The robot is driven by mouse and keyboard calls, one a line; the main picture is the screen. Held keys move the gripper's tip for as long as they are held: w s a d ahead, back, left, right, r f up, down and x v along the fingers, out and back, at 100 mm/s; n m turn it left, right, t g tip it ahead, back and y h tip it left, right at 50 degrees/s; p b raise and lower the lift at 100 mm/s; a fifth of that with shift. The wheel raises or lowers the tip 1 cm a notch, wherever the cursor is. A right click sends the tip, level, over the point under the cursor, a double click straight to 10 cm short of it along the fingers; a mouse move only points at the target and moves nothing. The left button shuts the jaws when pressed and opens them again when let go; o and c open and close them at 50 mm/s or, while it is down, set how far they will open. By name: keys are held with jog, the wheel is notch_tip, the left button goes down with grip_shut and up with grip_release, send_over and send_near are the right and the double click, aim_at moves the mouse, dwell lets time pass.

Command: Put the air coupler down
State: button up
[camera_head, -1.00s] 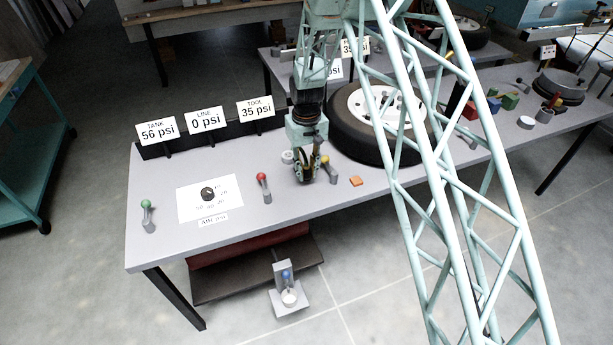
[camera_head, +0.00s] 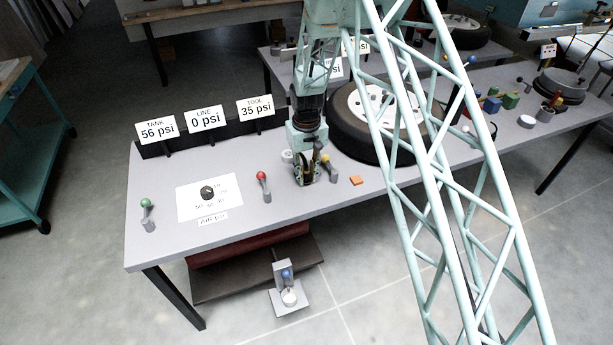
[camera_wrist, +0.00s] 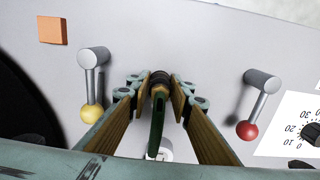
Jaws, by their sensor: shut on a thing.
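My gripper (camera_head: 305,172) is low over the grey bench top, between the red-knobbed lever and the yellow-knobbed lever. In the wrist view my gripper (camera_wrist: 159,88) has its two wood-coloured fingers closed around the air coupler (camera_wrist: 157,118), a slim dark green piece with a brass and black end. The fingers hide part of its sides. I cannot tell whether the coupler touches the bench. A small white round fitting (camera_wrist: 164,153) lies behind the coupler, partly hidden by it; it also shows in the head view (camera_head: 287,156).
The red-knobbed lever (camera_head: 263,186) and yellow-knobbed lever (camera_head: 328,168) flank my gripper closely. An orange block (camera_head: 356,181) lies to the right. A wheel (camera_head: 349,130) lies behind on the right. Gauge signs (camera_head: 205,118) line the back edge. Bare bench top (camera_head: 285,208) lies in front.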

aim_at(307, 172)
jog(key=shift+f, duration=0.25)
jog(key=o, duration=1.1)
jog(key=shift+c, duration=0.2)
jog(key=shift+r, duration=0.15)
jog(key=shift+r+p, duration=0.4)
jog(key=shift+r, duration=0.15)
notch_tip(307, 172, up, 12)
dwell(0.6)
